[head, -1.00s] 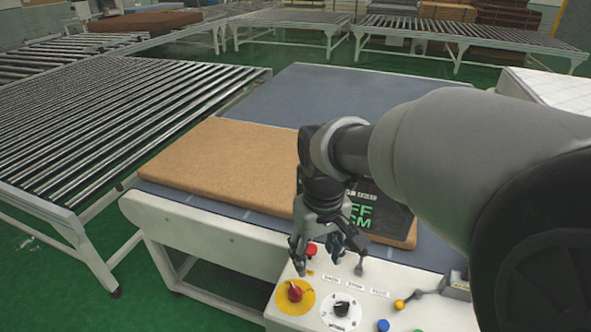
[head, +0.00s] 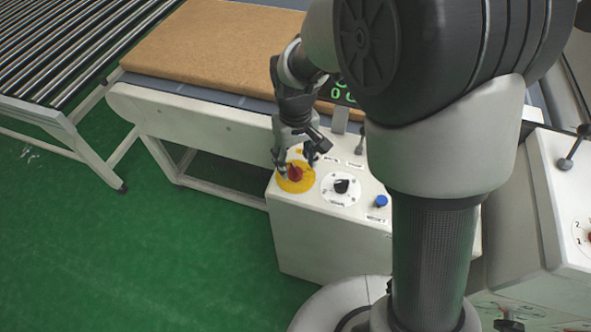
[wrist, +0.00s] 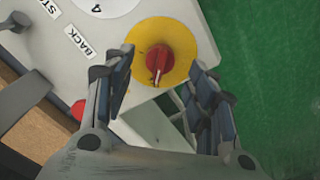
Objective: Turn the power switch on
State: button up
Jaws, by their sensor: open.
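The power switch (head: 295,173) is a red rotary knob on a round yellow plate (head: 283,184), on the white control panel's near left corner. In the wrist view the red knob (wrist: 159,58) lies just beyond the fingertips, near the middle between them, with a small mark on its lower end. My gripper (head: 296,162) is open and empty, right above the knob in the head view; it also shows in the wrist view (wrist: 160,75) with one finger on each side. I cannot tell whether a finger touches the knob.
A black selector knob (head: 342,186) on a white dial sits right of the switch, and a blue button (head: 381,201) further right. A brown mattress (head: 200,48) lies on the table behind. A roller conveyor (head: 70,40) stands at left. Green floor (head: 150,260) is clear.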

aim_at(295, 169)
jog(key=shift+f+b, duration=0.5)
jog(key=shift+f, duration=1.45)
jog(key=shift+c, duration=0.3)
jog(key=c, duration=1)
jog(key=shift+c, duration=0.2)
